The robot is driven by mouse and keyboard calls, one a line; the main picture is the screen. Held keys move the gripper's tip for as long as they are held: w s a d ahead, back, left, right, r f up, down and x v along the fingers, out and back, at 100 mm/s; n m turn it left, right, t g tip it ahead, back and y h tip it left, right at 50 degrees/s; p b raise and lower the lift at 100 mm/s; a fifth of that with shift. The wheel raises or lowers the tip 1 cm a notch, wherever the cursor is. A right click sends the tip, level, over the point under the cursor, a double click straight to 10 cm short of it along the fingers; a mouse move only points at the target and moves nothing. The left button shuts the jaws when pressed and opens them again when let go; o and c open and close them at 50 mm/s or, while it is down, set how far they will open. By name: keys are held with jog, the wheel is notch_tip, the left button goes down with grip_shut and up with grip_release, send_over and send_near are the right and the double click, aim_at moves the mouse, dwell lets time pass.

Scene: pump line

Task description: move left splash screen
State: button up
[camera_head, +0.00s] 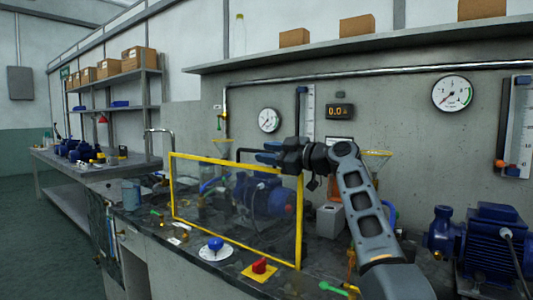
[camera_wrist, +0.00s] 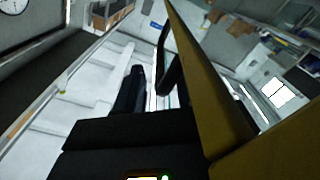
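The left splash screen (camera_head: 235,255) is a clear panel in a yellow frame, standing upright on the dark bench in the head view. My gripper (camera_head: 266,152) is by its upper right part, just above the top bar, pointing left. Two dark fingers show apart with a gap, so it looks open. In the wrist view, my gripper (camera_wrist: 150,85) has a yellow frame bar (camera_wrist: 205,85) very close on its right, covering part of that side. I cannot tell whether the fingers touch the frame.
A blue pump (camera_head: 262,195) stands behind the screen. A blue knob (camera_head: 215,244) and a red switch on a yellow plate (camera_head: 260,268) sit in front. A grey box (camera_head: 331,220) is to the right, and another blue pump (camera_head: 487,240) is at far right.

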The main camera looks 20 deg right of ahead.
jog(key=shift+w+a, duration=0.3)
jog(key=shift+w, duration=0.1)
grip_shut()
dwell(0.4)
